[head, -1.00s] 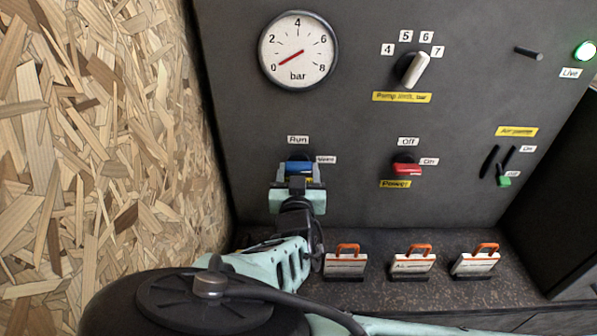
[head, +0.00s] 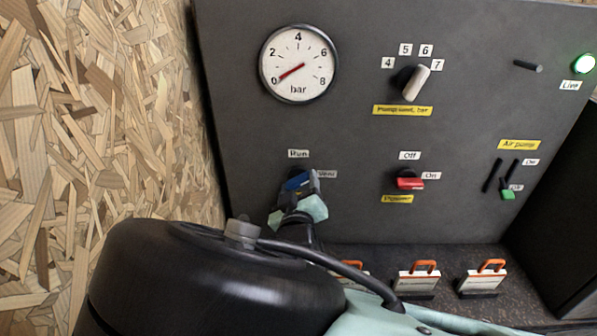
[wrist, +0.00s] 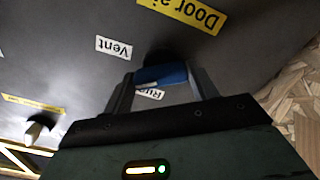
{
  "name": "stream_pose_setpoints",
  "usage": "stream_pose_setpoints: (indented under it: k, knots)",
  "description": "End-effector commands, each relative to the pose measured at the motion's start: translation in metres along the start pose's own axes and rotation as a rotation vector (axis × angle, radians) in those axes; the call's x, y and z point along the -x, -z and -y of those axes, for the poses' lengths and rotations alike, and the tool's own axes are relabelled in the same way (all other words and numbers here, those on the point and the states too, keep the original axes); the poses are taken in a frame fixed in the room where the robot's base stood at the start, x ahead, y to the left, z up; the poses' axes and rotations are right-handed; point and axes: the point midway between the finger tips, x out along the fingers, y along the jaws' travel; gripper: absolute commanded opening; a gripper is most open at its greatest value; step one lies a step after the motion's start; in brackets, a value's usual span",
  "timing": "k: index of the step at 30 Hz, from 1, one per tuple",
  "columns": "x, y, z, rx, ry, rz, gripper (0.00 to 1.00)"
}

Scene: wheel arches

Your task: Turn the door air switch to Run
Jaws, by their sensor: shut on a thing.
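The door air switch (head: 297,182) is a blue handle on the dark panel, below the "Run" label (head: 298,154) and left of the "Vent" label (head: 326,174). Its handle is tilted, the right end higher than the left, between level and upright. My gripper (head: 298,188) is shut on the handle and hides part of it. In the wrist view the blue handle (wrist: 162,75) lies between the two fingers of my gripper (wrist: 163,84). The "Run" label there is partly covered by the handle, and the yellow "Door ai..." label (wrist: 183,12) is cut off.
A gauge (head: 299,63) reads near 0 bar. A white pump limit knob (head: 416,81), red power switch (head: 410,183) and green air pump lever (head: 508,195) are to the right. Orange-handled tags (head: 418,278) stand below. A chipboard wall (head: 120,120) is close on the left.

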Motion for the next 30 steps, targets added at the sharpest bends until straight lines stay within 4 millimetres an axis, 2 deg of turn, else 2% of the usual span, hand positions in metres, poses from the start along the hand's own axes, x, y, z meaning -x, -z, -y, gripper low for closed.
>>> stream_pose_setpoints:
  k: [18, 30]
  knots:
    - [0.0002, 0.0026, 0.0002, 0.584, 0.0, -0.002, 0.35]
    - [0.0004, 0.003, 0.001, 0.883, 0.001, -0.002, 0.35]
